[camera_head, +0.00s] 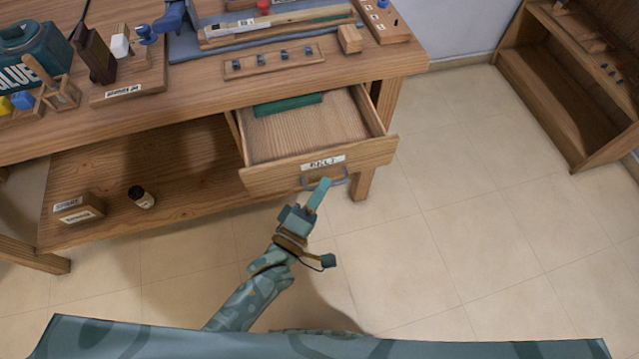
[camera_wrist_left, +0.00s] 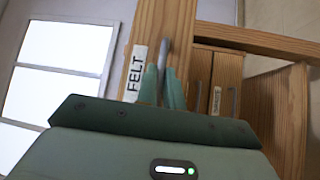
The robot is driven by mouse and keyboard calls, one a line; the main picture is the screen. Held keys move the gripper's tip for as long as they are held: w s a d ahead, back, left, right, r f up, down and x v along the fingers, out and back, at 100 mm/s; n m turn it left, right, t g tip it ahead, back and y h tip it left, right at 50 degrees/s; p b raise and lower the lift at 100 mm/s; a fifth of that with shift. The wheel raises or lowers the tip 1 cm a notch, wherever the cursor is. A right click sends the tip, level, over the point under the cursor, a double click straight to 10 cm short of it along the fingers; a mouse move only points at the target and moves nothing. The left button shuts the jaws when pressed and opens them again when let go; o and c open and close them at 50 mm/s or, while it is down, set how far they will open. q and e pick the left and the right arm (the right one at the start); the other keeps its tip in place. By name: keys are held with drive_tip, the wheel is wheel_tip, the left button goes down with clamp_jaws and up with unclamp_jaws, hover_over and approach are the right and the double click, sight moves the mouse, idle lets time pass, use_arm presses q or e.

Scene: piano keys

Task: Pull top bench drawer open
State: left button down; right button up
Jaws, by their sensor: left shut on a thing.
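The top bench drawer (camera_head: 265,177) stands pulled out from under the workbench top, with a green piece (camera_head: 288,105) lying inside at the back. A label that reads FELT in the left wrist view (camera_wrist_left: 136,73) is on its front, above a grey bar handle (camera_head: 340,181). My left gripper (camera_head: 321,187) is at this handle, in front of the drawer. In the left wrist view its fingers (camera_wrist_left: 162,85) are shut on the upright-looking grey handle (camera_wrist_left: 163,50). My right gripper is not in view.
The workbench top (camera_head: 200,92) holds a blue glue container (camera_head: 35,55), wooden blocks and racks. A small bottle (camera_head: 141,197) and a labelled wooden box (camera_head: 78,208) are on the lower shelf. A wooden shelf unit (camera_head: 560,90) stands at the right. The floor (camera_head: 470,220) between is clear.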

use_arm(q)
drive_tip(key=shift+f, duration=0.15)
drive_tip(key=c, duration=1.5)
unclamp_jaws()
drive_tip(key=shift+s+a, duration=0.1)
